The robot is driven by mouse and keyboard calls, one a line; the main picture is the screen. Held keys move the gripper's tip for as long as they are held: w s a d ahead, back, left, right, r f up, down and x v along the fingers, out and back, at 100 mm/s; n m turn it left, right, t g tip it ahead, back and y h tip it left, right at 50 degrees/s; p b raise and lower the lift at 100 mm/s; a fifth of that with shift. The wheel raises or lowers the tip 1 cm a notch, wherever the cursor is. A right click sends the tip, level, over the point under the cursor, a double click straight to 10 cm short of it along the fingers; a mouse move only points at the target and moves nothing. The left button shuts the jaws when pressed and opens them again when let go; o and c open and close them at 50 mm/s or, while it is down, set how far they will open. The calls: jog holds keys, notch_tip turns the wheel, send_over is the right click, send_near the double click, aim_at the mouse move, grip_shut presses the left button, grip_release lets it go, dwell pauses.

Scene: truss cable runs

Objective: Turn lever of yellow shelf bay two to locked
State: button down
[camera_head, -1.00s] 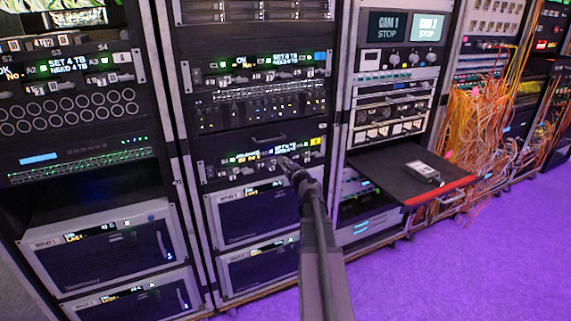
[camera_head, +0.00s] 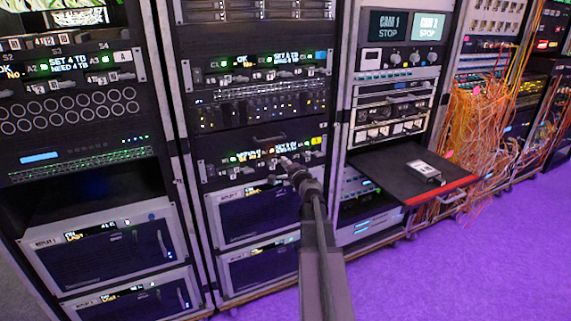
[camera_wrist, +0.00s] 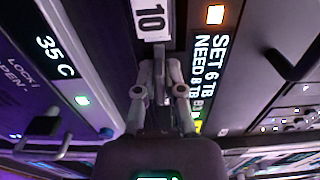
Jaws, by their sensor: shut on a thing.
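The shelf with the yellow tag (camera_head: 317,141) is the middle rack's lower drive panel, with a row of small displays and number tags. My gripper (camera_head: 284,170) is at the right half of this panel's lower edge. In the wrist view my gripper (camera_wrist: 160,72) is shut on a thin grey lever just below a white tag reading 10 (camera_wrist: 150,20). The fingers hide most of the lever, so its exact angle is hard to tell. A display beside it reads SET 6 TB, NEED 8 TB (camera_wrist: 208,65), with an orange light (camera_wrist: 215,14).
In the wrist view, a neighbouring display reads 35 C (camera_wrist: 55,56), and a dark handle (camera_wrist: 295,55) juts out at right. In the head view, a pull-out tray (camera_head: 400,170) with a red edge stands out right of my arm. Purple floor (camera_head: 480,260) is clear.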

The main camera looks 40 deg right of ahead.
jog(key=shift+n, duration=0.3)
jog(key=c, duration=0.8)
grip_release()
jog(key=shift+o, duration=0.2)
jog(key=v, duration=1.2)
